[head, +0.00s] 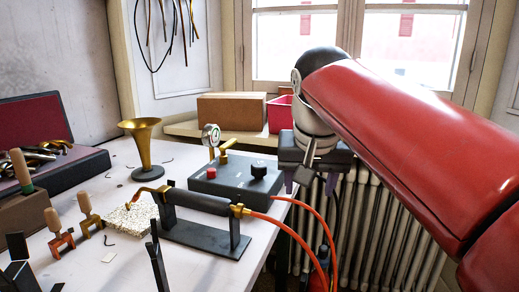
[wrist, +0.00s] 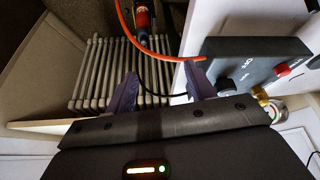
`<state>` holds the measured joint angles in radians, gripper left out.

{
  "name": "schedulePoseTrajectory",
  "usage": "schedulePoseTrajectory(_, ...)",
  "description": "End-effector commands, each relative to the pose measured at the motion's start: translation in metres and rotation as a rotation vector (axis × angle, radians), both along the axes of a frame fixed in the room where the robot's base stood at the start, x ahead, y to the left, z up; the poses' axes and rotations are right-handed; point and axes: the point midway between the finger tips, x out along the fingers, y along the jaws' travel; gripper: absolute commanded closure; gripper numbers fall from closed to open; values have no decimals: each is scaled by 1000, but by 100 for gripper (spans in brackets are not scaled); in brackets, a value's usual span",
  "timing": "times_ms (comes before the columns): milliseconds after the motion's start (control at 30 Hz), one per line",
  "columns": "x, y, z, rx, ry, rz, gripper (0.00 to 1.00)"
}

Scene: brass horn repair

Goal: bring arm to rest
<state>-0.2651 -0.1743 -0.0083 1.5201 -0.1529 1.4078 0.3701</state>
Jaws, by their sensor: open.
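My gripper (head: 310,184) hangs at the right edge of the workbench, in front of the radiator, with its fingers pointing down. In the wrist view the two purple fingers of my gripper (wrist: 161,80) are apart, with nothing between them. My red arm reaches in from the right in the head view. A dark grey control box (head: 236,184) with a red button and a black knob sits on the bench just left of my gripper. The control box also shows in the wrist view (wrist: 255,62), close to the right finger.
A torch (head: 200,201) with an orange hose (head: 305,240) rests on a dark stand (head: 205,238). A brass bell (head: 140,135) stands on the white bench (head: 115,268). A cardboard box (head: 231,110) and pink bin (head: 280,114) sit behind. The radiator (head: 375,225) is below right.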

Motion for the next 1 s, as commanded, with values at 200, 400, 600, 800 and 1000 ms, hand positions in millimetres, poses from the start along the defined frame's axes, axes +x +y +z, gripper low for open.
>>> schedulePoseTrajectory(200,-71,-41,-80,4,-28,65,46)
schedulePoseTrajectory(400,-127,-60,-158,1,-58,103,46)
schedulePoseTrajectory(600,-155,-65,-202,-3,-76,116,46)
schedulePoseTrajectory(800,-158,-66,-208,-4,-77,119,46)
schedulePoseTrajectory(1000,-157,-66,-207,-3,-76,118,46)
